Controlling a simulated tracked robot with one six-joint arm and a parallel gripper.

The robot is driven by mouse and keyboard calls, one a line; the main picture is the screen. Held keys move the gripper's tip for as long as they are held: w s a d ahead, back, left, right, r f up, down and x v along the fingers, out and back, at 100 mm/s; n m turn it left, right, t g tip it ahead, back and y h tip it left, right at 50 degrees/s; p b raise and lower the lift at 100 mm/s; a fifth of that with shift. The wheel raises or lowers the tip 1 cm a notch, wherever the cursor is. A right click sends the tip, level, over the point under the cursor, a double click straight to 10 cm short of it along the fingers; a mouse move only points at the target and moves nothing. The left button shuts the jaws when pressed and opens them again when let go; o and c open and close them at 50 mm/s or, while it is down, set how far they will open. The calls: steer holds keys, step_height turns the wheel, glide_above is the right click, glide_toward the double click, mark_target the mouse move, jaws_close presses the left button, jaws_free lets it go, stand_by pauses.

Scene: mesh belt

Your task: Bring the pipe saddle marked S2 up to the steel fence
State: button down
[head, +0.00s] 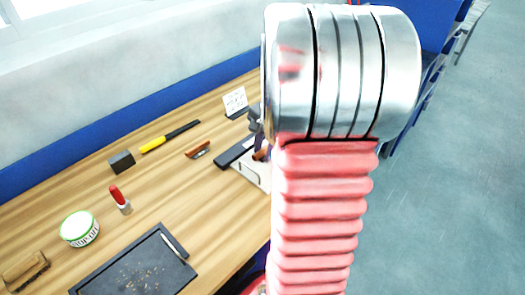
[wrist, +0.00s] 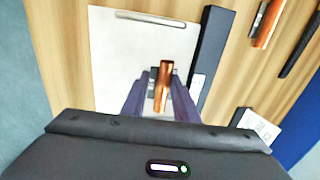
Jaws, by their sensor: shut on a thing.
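In the wrist view my gripper (wrist: 161,80) is shut on a copper-coloured pipe saddle (wrist: 163,84) with a grey base, over a pale plate (wrist: 125,50). I cannot read a mark on it or tell whether it touches the plate. A long dark bar, seemingly the steel fence (wrist: 212,50), runs along the plate's right side, close to my right finger. The saddle looks apart from the bar. In the head view the saddle (head: 262,153) is partly hidden by my arm, beside the dark bar (head: 234,153) and the plate (head: 249,172).
Another copper-coloured piece (head: 198,150) lies left of the bar. A written card (head: 235,101) stands behind. A yellow-and-black tool (head: 168,137), dark block (head: 121,161), red-topped tube (head: 120,199), round tin (head: 80,229) and dark tray (head: 135,270) are farther left on the wooden table.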

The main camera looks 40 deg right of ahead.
steer(key=shift+w+d, duration=0.1)
steer(key=shift+d, duration=1.15)
stand_by(1.1)
steer(key=c, duration=1.3)
jaws_free()
step_height(320, 180, up, 14)
steer(key=s, duration=0.2)
steer(key=shift+s+f, duration=0.25)
steer(key=shift+s, duration=0.05)
steer(key=shift+d, duration=0.1)
